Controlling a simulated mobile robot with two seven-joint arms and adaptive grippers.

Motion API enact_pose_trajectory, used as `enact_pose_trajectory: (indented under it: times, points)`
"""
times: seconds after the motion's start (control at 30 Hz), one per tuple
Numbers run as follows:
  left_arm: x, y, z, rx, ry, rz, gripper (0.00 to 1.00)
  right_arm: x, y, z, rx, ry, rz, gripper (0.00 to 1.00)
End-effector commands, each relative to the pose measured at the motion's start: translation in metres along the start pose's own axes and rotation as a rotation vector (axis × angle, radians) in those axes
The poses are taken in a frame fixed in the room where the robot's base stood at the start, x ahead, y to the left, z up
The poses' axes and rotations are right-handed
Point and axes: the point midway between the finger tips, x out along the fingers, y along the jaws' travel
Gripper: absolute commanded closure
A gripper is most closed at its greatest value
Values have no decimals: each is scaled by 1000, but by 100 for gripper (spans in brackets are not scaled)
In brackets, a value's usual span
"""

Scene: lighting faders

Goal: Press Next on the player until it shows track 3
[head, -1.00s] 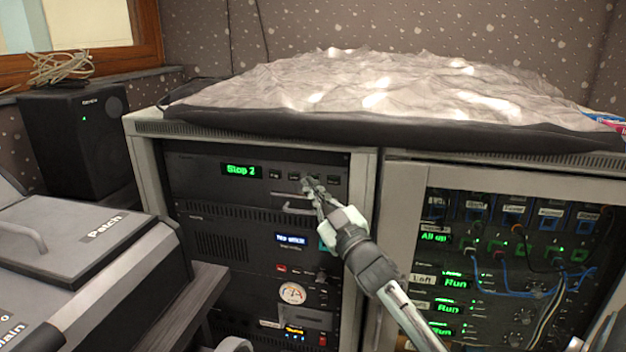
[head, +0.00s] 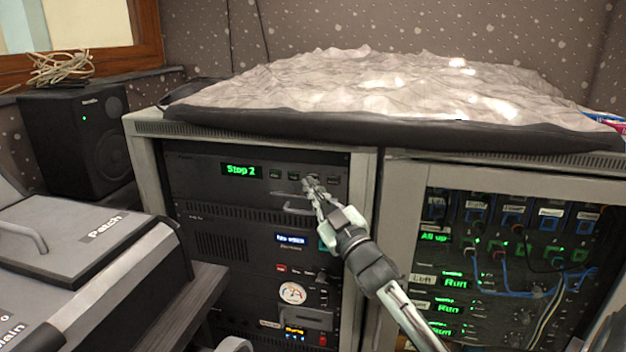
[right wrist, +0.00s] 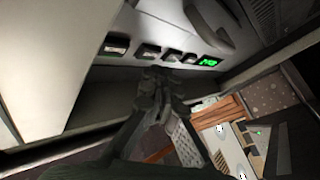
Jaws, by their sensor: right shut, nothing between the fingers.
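The player (head: 210,180) is the top black unit in the left rack. Its green display (head: 241,170) reads "Stop 2" and also shows, too small to read, in the right wrist view (right wrist: 208,62). A row of small buttons lies right of the display; their labels are not legible. My right gripper (head: 309,181) is shut and empty, its tips at the third button from the display, partly covering it. In the right wrist view the closed fingertips (right wrist: 160,72) are close below the button row. Whether they touch a button I cannot tell. My left gripper is not in view.
A drawer handle (head: 296,209) sits just below the buttons. More rack units fill the space beneath. A right rack (head: 400,215) with blue cables stands beside it. A covered, crumpled sheet (head: 400,85) lies on top. A grey console (head: 75,245) and speaker (head: 70,140) are at left.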

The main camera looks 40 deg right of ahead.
Motion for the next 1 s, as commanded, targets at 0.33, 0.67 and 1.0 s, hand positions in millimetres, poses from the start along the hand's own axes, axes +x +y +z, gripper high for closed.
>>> enact_pose_trajectory:
  times: [0.33,0.67,1.0]
  points:
    - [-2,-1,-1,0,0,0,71,4,3,2,0,0,0,100]
    - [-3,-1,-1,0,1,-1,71,6,4,4,0,0,0,100]
    - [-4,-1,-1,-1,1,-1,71,8,6,5,0,0,0,100]
